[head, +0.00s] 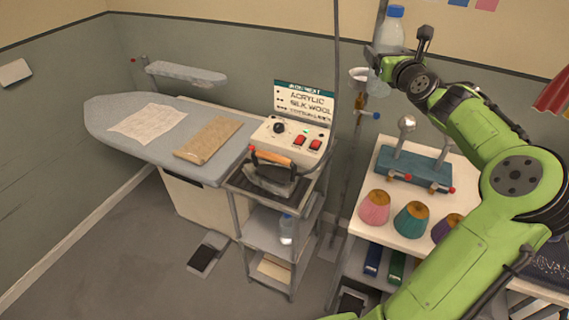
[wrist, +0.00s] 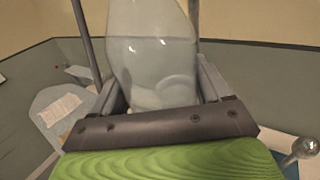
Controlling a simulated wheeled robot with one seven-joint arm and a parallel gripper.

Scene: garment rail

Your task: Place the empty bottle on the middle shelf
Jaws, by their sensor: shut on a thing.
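My gripper (head: 380,72) is raised at the top right of the head view, by an upright pole. It is shut around the lower part of a clear bottle with a blue cap (head: 391,32). The bottle is roughly upright and fills the middle of the wrist view (wrist: 150,60), between the jaws (wrist: 165,108); its top is cut off there. It looks see-through. The grey shelf trolley (head: 240,207) stands left of and below my gripper.
An iron (head: 272,176) sits on the trolley's top, below a control box (head: 291,138). An ironing board (head: 110,108) lies left. A white ring holder (head: 358,75) is beside the held bottle. Thread cones (head: 374,208) stand on a right-hand table. Trolley posts flank the shelf.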

